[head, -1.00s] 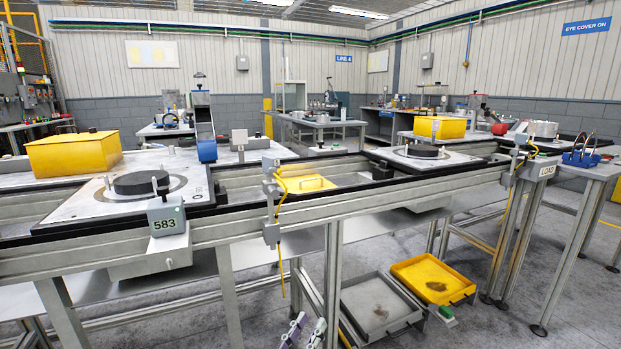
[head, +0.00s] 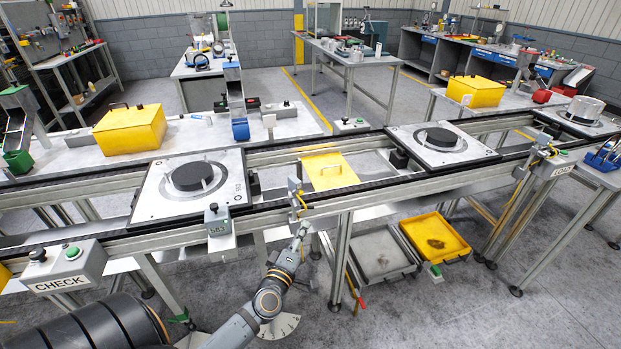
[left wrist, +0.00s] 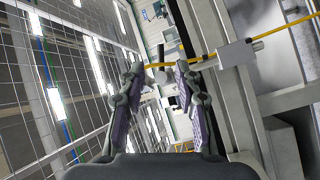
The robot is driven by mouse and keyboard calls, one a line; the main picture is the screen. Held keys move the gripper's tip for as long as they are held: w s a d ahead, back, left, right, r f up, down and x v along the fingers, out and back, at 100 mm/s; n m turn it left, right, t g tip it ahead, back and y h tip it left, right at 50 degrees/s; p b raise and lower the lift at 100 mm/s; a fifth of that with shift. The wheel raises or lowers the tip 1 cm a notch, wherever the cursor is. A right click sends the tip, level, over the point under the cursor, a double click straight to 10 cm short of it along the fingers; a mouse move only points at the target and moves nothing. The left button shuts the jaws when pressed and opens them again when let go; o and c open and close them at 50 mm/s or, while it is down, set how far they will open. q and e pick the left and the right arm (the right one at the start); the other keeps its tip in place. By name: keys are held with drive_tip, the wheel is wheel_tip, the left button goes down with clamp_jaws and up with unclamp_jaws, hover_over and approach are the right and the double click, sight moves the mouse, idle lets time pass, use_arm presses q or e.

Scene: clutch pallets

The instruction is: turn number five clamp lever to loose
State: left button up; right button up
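My left gripper (head: 301,232) rises at the front of the conveyor rail, just below a small grey bracket box (head: 295,192) with a yellow cable. In the left wrist view its two purple-padded fingers (left wrist: 163,100) stand apart with nothing held between them; the cable and a grey box (left wrist: 235,53) show beyond. The near pallet (head: 152,192) carries a black disc (head: 193,176); a second pallet (head: 408,138) with a black disc (head: 440,138) is farther right. I cannot make out a lever marked five or its setting. My right gripper is not in view.
A grey box marked 583 (head: 219,230) and a CHECK button box (head: 68,268) stick out from the front rail (head: 372,190). A yellow plate (head: 329,171) lies between the pallets. Grey (head: 378,255) and yellow (head: 462,238) trays sit below. The floor at right front is clear.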

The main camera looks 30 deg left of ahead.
sight(310, 208)
use_arm(q)
drive_tip(key=shift+n, duration=0.4)
drive_tip(key=x, duration=1)
drive_tip(key=shift+w+a+r, duration=0.2)
drive_tip(key=shift+a, duration=0.3)
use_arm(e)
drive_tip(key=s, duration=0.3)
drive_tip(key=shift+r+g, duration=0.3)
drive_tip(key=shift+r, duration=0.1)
use_arm(q)
clamp_jaws()
